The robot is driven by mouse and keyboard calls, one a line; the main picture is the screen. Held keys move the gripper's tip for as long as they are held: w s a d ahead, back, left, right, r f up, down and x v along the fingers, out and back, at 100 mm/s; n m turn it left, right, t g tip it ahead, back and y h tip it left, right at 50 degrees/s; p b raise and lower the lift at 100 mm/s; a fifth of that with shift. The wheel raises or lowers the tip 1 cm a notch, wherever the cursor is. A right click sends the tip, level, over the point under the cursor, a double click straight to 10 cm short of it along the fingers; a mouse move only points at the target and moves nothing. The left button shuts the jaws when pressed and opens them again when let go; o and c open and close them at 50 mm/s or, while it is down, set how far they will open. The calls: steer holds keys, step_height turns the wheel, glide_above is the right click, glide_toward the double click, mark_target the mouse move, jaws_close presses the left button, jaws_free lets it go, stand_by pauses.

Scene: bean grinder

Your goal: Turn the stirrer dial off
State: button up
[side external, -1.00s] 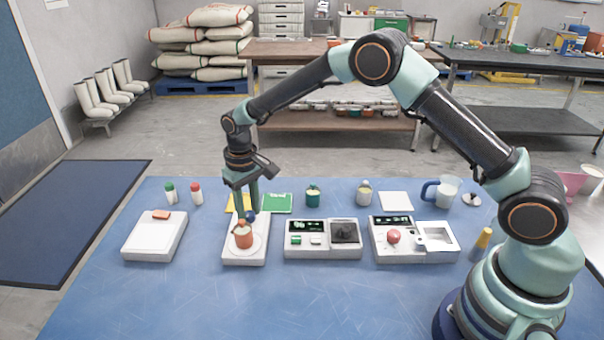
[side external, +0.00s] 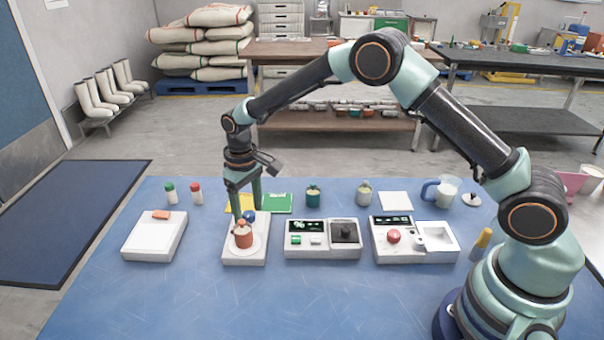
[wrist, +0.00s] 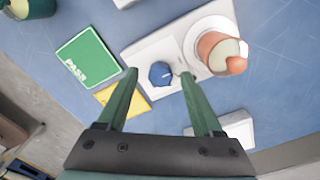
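The stirrer is a white base (side external: 231,257) left of the table's middle, with a reddish-brown cup (side external: 243,239) on its round plate at the near end. Its blue dial (side external: 249,215) is at the far end, also seen in the wrist view (wrist: 161,74). My gripper (wrist: 159,76) is open and points down over the dial, one finger on each side in the wrist view. I cannot tell whether either fingertip touches the dial. The dial's setting is too small to read.
A green PASS card (wrist: 88,58) and a yellow card (wrist: 113,98) lie beside the stirrer. A white scale-like unit (side external: 153,239) stands left; two panelled devices (side external: 323,253) (side external: 411,256) stand right. Small jars stand behind. The table's front is clear.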

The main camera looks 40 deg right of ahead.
mark_target(249, 213)
step_height(249, 213, up, 12)
stand_by(0.7)
steer(key=s+d+r+m+t, duration=0.1)
steer(key=s+d+r+t, duration=0.2)
steer(key=s+d+r, duration=0.5)
steer(key=s+d+r+m+t, duration=0.1)
steer(key=s+d+t, duration=0.1)
steer(key=s, duration=1.2)
steer(key=shift+s+d+r+t, duration=0.15)
steer(key=shift+d+t, duration=0.15)
steer(key=shift+d, duration=0.4)
